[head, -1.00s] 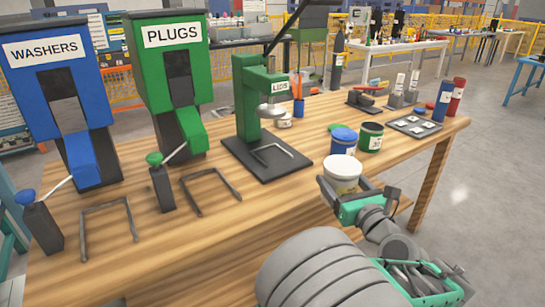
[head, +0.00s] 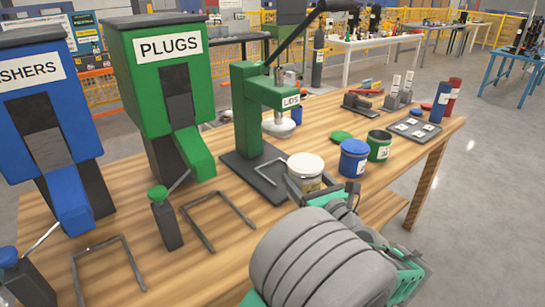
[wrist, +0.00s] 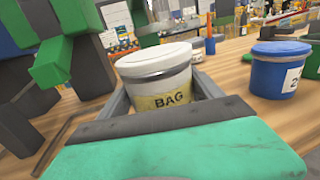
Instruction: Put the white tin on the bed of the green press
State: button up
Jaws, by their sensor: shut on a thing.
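The white tin (head: 305,170) has a white lid and a yellow label reading "BAG" in the wrist view (wrist: 160,85). My gripper (head: 314,190) is shut on it, with a finger on each side in the wrist view (wrist: 165,105). The tin is upright, at the near right edge of the green press's bed in the head view; I cannot tell its height above it. The green press (head: 250,115) is labelled "LIDS" and has a dark bed (head: 240,168) under its round head (head: 278,127). My gripper hides part of the bed.
A blue tin (head: 353,160) and an open green tin (head: 379,146) stand right of the white tin. A green lid (head: 341,136) lies behind them. The green plugs dispenser (head: 165,80) and blue washers dispenser (head: 40,110) stand left. A grey tray (head: 414,129) lies farther right.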

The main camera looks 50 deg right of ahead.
jog(key=shift+w+d+r+p, duration=0.2)
jog(key=shift+d+r+p, duration=0.1)
jog(key=shift+r+p, duration=0.25)
jog(key=p, duration=0.1)
jog(key=w+p, duration=0.1)
jog(key=shift+d+f+p, duration=0.2)
jog(key=shift+f+p, duration=0.15)
jog(key=b+x, duration=0.1)
jog(key=x, duration=1.4)
jog(key=shift+w+f, duration=0.15)
jog(key=shift+f, duration=0.05)
jog(key=shift+f+b, duration=0.8)
jog(key=shift+f, duration=0.95)
jog(key=shift+f, duration=0.1)
jog(key=o, duration=1.6)
jog(key=shift+c, duration=0.2)
